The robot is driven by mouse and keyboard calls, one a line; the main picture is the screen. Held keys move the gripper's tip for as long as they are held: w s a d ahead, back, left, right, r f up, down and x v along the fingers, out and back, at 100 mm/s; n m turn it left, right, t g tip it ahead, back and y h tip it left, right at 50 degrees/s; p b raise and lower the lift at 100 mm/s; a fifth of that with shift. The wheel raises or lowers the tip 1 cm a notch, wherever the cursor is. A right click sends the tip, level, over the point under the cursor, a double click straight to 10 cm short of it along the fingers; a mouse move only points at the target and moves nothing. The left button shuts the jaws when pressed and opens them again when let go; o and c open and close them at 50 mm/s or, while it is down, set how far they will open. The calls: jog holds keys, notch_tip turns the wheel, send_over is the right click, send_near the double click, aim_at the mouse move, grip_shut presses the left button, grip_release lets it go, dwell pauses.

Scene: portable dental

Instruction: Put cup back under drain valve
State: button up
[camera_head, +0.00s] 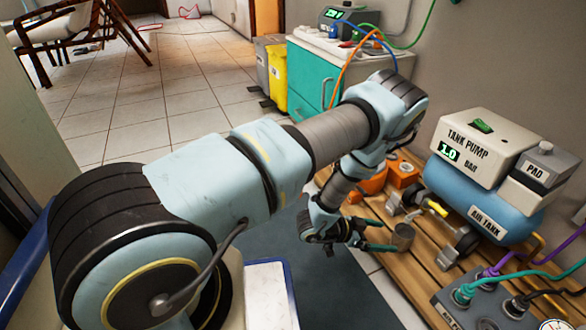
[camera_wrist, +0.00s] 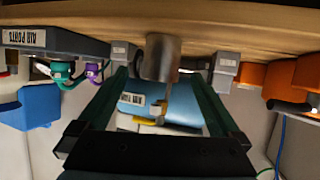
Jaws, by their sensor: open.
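A small grey metal cup (camera_head: 403,236) stands on the wooden slatted platform, in front of the air tank. The inverted wrist view shows the cup (camera_wrist: 162,58) against the wooden surface. My gripper (camera_head: 387,236) is open, its two dark green fingers pointing at the cup. In the wrist view the fingertips lie to either side of the cup, with gaps; I cannot tell how far it is between them. The blue air tank (camera_head: 468,196) has a yellow-handled drain valve (camera_head: 436,208) on its near side. The yellow handle (camera_wrist: 148,121) also shows beyond the cup in the wrist view.
The tank pump (camera_head: 484,146) sits on top of the tank. An orange device (camera_head: 403,172) lies behind my gripper. A port block (camera_head: 480,300) with green and purple hoses stands at the lower right. Bare slats (camera_head: 412,282) lie in front of the cup.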

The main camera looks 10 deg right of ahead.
jog(key=w+r, duration=0.1)
jog(key=w, duration=0.1)
jog(key=w+r+n+t, duration=0.1)
jog(key=w, duration=0.1)
jog(key=w+r+t+y, duration=0.1)
jog(key=w, duration=0.1)
jog(key=shift+a, duration=0.4)
jog(key=w+a+r+n+t+y, duration=0.45)
jog(key=w+a+r, duration=0.35)
jog(key=w, duration=0.4)
jog(key=w+a+r+n+y, duration=0.35)
jog(key=a+r, duration=0.55)
jog(key=a, duration=0.4)
jog(key=s+a+r+n+g+y, duration=0.2)
jog(key=s+a+r+n, duration=0.1)
jog(key=s+a+r, duration=0.3)
jog(key=s+a+r+n+g+y, duration=0.2)
jog(key=s+a+r+n, duration=0.2)
jog(key=s+a, duration=0.7)
notch_tip(320, 180, up, 2)
jog(key=shift+s+a+r+n+g, duration=0.25)
jog(key=shift+a+n+g, duration=0.1)
jog(key=shift+a, duration=0.7)
